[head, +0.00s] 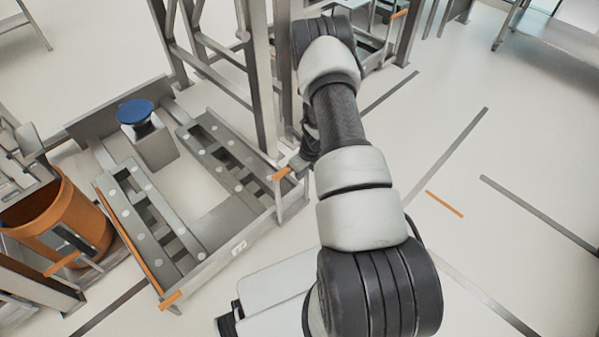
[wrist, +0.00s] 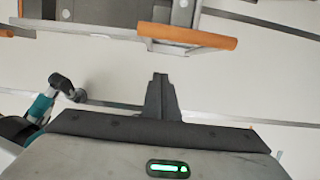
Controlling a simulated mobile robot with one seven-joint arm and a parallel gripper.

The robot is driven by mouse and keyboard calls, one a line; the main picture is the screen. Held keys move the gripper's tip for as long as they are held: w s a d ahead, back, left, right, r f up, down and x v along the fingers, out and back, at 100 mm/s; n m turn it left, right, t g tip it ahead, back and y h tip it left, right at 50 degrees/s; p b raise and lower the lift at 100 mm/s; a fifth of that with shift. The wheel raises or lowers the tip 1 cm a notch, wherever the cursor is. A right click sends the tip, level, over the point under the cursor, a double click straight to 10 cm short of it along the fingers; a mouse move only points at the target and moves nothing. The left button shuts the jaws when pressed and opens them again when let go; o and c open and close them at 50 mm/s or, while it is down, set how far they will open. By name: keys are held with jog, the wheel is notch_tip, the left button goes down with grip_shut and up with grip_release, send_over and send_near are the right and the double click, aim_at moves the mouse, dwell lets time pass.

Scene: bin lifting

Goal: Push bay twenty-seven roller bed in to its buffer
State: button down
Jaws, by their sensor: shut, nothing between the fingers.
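The roller bed (head: 200,262) is a low grey metal frame with two studded roller tracks, in the left half of the head view. Its front corners carry orange ends, and a small front label is too small to read. A blue-topped buffer (head: 135,110) stands at its far end, apart from the tracks. My gripper (head: 292,170) is shut and empty close to the right front orange end (head: 283,173).
An orange bin (head: 60,215) stands in another frame at the left. Tall grey uprights (head: 262,80) rise just behind the gripper. A grey table (head: 560,40) is at the far right. The pale floor (head: 500,250) on the right is clear, with grey and orange strips.

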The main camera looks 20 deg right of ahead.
jog(key=w+a+f+b, duration=0.1)
jog(key=w+a+f, duration=0.1)
jog(key=w+f, duration=0.3)
jog(key=shift+f, duration=0.15)
jog(key=shift+w, duration=0.1)
dwell(0.3)
